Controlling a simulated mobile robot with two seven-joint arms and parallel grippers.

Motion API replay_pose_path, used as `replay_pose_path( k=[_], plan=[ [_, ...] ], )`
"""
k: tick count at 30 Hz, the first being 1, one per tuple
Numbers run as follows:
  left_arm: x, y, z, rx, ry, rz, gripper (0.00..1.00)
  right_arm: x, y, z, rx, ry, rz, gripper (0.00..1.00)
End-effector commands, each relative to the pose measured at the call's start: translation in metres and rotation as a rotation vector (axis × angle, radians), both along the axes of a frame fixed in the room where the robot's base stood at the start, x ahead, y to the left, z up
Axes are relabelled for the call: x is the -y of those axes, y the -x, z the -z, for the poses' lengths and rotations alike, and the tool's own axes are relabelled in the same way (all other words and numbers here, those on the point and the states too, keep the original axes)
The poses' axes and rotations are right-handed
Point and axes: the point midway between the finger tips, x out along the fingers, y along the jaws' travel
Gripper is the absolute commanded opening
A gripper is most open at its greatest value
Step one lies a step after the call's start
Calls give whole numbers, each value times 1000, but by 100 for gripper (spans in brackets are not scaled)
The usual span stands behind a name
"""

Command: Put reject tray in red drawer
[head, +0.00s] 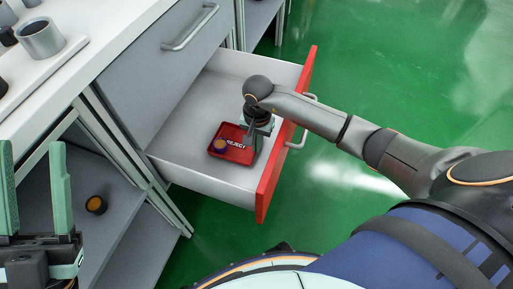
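My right gripper (256,146) points down into the drawer at the tray's right edge. Its fingertips are partly hidden, so I cannot tell whether they grip the rim or are apart. I also cannot tell whether the tray rests on the drawer floor. My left gripper (34,150) is open and empty at the lower left, fingers pointing up.
A white worktop (62,62) with a grey cup (41,38) and dark pots is at the upper left. A closed grey drawer (165,50) adjoins the open one. A dark round item (96,205) lies on a lower shelf. Green floor is clear at right.

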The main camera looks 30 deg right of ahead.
Motion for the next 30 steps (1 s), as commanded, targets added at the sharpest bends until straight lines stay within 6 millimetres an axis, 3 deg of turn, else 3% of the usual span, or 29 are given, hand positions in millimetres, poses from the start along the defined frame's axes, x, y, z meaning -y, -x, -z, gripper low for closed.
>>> replay_pose_path(
  k=[2, 13, 21, 30],
  plan=[
    [1, 0, 6, -2, -4, 0, 50, -1, 0, 10, 0, -3, 0, 0],
    [2, 0, 9, -4, -5, -1, 50, 0, -1, 13, 3, -1, -1, 0],
    [1, -1, 7, -5, 3, -6, 50, 0, 0, 12, 1, -1, 0, 31],
    [0, -1, 4, -4, 6, -7, 50, 0, 0, 10, 1, -1, -1, 33]
  ],
)
